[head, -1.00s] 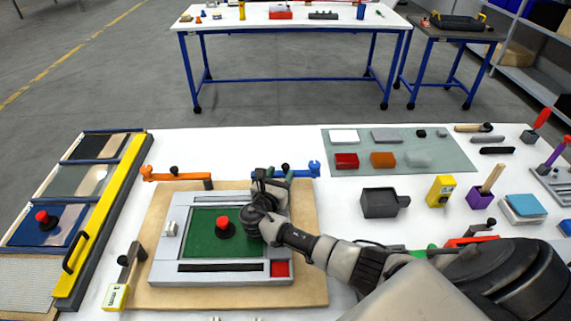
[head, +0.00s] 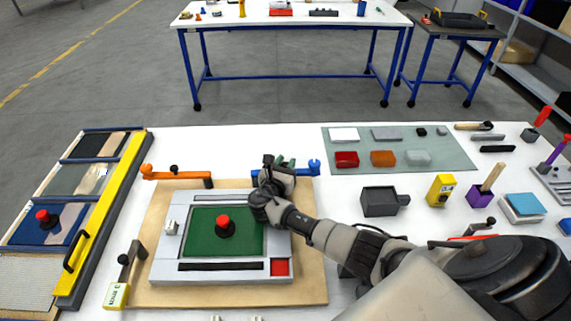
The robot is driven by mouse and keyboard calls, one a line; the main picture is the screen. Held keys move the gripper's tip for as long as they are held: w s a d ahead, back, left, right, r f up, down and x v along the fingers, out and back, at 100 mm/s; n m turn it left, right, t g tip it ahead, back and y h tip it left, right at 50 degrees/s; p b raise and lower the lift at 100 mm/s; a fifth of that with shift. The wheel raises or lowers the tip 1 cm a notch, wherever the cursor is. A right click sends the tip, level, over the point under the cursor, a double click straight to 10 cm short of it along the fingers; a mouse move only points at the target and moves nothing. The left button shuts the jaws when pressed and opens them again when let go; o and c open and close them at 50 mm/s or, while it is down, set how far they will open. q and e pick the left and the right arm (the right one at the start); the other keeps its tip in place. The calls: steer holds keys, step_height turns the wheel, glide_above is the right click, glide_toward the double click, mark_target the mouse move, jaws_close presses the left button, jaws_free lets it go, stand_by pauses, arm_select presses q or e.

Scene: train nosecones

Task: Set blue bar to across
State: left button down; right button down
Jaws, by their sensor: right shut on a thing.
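The blue bar (head: 312,168) lies at the back edge of the wooden board, running left to right, with its fork-shaped blue end at the right. My right gripper (head: 280,163) reaches over the right side of the grey frame to this bar. It is shut at the bar's knob, and its fingers and wrist hide the knob and the bar's left part. My left gripper is not in view.
An orange bar (head: 176,174) lies back left on the board. The grey frame (head: 170,262) holds a green panel with a red knob (head: 222,222). A yellow-tagged lever (head: 117,294) stands at left. A grey-green mat (head: 450,152) with small blocks lies back right.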

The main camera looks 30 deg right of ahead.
steer(key=shift+s+a+m+g+h, duration=0.3)
steer(key=shift+m+g, duration=0.2)
steer(key=shift+g, duration=0.2)
steer(key=shift+s+a+m+g+h, duration=0.3)
steer(key=shift+m+g+h, duration=0.2)
steer(key=shift+g, duration=0.2)
steer(key=shift+s+a+m+g+h, duration=0.2)
steer(key=shift+s+m+g+h, duration=0.15)
steer(key=shift+m+g, duration=0.25)
steer(key=c, duration=1)
jaws_free()
steer(key=shift+o, duration=0.2)
steer(key=s+d+r, duration=0.5)
steer(key=s+r, duration=0.5)
steer(key=r, duration=0.1)
steer(key=shift+s+d+b, duration=0.15)
steer(key=shift+d+b, duration=0.1)
steer(key=shift+b, duration=0.1)
